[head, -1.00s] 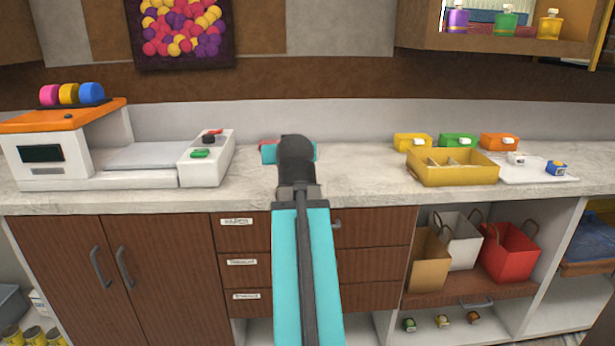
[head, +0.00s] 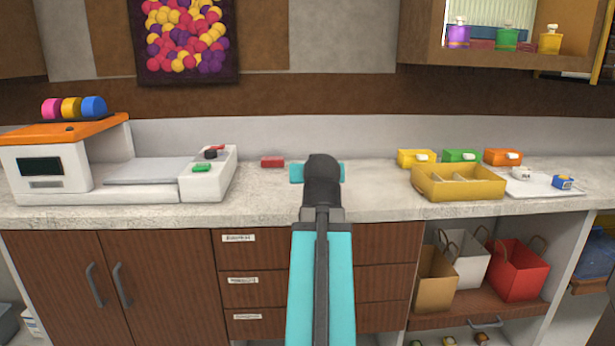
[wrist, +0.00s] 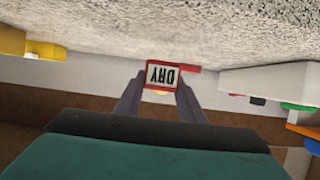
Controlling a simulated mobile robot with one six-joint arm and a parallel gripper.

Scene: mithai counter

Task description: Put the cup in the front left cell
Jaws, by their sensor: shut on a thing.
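In the wrist view my gripper (wrist: 160,84) is shut on a small red-edged thing with a white label reading DRY (wrist: 163,75), which I take as the cup. The label looks upside down, and a bit of yellow shows at its lower edge. In the head view my gripper (head: 317,173) hides what it holds. It is over the counter, left of the yellow tray (head: 459,194). The tray has dividers that make several cells. Its front left cell looks empty, though the front wall hides part of the inside.
A red block (head: 272,162) lies on the counter just left of my gripper. Yellow (head: 416,158), green (head: 461,156) and orange (head: 502,157) boxes stand behind the tray. A white cup (head: 521,174) and a blue one (head: 563,181) are right of it. A scale (head: 150,171) stands at left.

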